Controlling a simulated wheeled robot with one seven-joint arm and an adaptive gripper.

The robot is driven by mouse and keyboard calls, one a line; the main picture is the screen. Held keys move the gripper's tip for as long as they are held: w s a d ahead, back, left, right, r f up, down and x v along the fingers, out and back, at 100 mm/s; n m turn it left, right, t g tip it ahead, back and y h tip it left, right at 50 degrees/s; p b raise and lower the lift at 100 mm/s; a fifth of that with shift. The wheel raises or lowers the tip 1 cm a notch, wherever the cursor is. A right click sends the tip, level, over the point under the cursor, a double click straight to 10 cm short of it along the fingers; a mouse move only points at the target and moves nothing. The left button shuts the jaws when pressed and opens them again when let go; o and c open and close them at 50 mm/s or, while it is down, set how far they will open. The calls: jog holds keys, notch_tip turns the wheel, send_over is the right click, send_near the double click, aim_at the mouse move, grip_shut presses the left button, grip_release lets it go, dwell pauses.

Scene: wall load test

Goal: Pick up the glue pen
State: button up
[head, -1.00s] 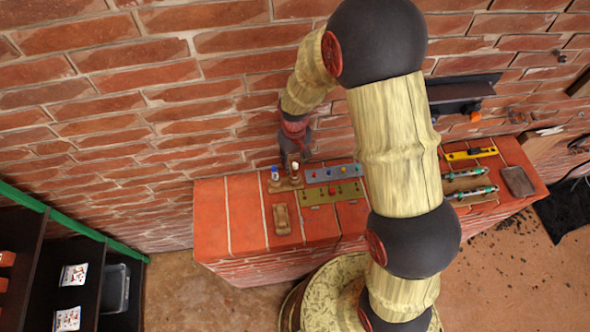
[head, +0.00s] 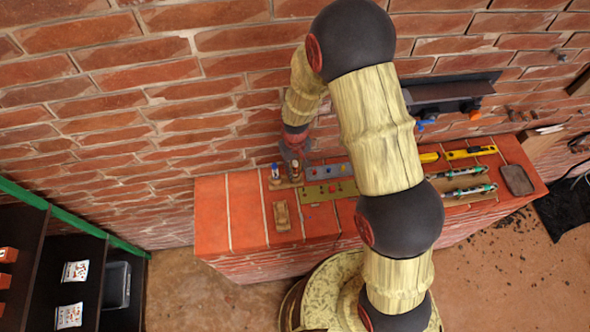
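Two small upright objects stand in wooden holders at the back left of the brick ledge. One has a blue top and white body (head: 275,172); the other, white and brown (head: 295,174), is just to its right. Either could be the glue pen; they are too small to tell. My gripper (head: 296,165) points down at the right-hand one, with its fingers close to or around it. Whether they touch it cannot be seen, and the finger gap is too small to judge.
Grey (head: 329,172) and olive (head: 329,190) strips with coloured knobs lie right of the gripper. A wooden block (head: 282,216) lies in front. Yellow tools (head: 470,153), green-and-silver tools (head: 468,190) and a brown pad (head: 517,180) lie farther right. The brick wall stands close behind.

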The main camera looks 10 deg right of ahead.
grip_shut()
jog(key=shift+r, duration=0.1)
